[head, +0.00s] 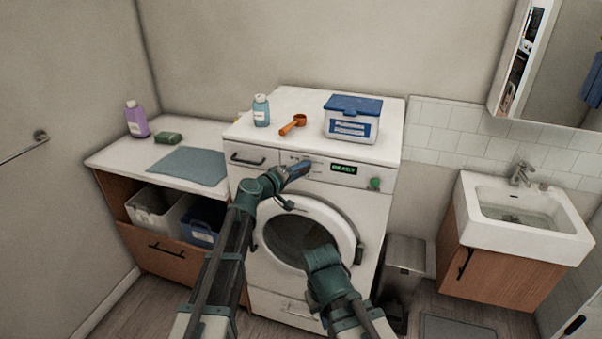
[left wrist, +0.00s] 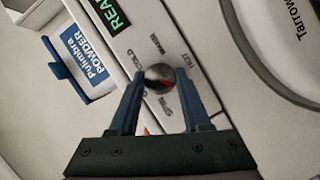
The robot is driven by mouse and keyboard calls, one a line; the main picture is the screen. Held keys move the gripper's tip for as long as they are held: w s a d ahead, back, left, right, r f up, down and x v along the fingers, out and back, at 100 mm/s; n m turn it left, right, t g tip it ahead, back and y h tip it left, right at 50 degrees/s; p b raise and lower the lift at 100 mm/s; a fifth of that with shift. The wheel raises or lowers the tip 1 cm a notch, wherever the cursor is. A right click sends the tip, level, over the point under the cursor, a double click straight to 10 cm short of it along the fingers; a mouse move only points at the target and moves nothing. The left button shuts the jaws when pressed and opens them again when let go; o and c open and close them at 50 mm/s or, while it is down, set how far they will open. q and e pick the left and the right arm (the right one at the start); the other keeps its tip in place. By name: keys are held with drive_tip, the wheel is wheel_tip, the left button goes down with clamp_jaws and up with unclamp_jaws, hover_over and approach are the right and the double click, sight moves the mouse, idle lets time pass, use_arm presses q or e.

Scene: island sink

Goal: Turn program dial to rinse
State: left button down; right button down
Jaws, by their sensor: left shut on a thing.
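The program dial (left wrist: 159,74) is a round, shiny dark knob with a red mark on its face, in the left wrist view. The red mark lies toward the lower right of the knob in that view. My left gripper (left wrist: 160,92) has its two blue fingers closed on either side of the dial. In the head view my left gripper (head: 299,170) is at the washing machine's (head: 240,183) front panel and covers the dial. My right arm shows low in the head view, but its gripper cannot be made out.
A green-lit display (head: 344,168) is right of the dial, with a green button (head: 375,184) beyond. The round door (head: 345,225) is below.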

idle(0.5)
use_arm(q)
drive_tip(key=shift+c, duration=1.8)
unclamp_jaws()
drive_tip(key=p+v, duration=0.2)
drive_tip(key=v, duration=1.1)
drive_tip(key=shift+s+a, duration=0.25)
drive_tip(key=shift+s, duration=0.05)
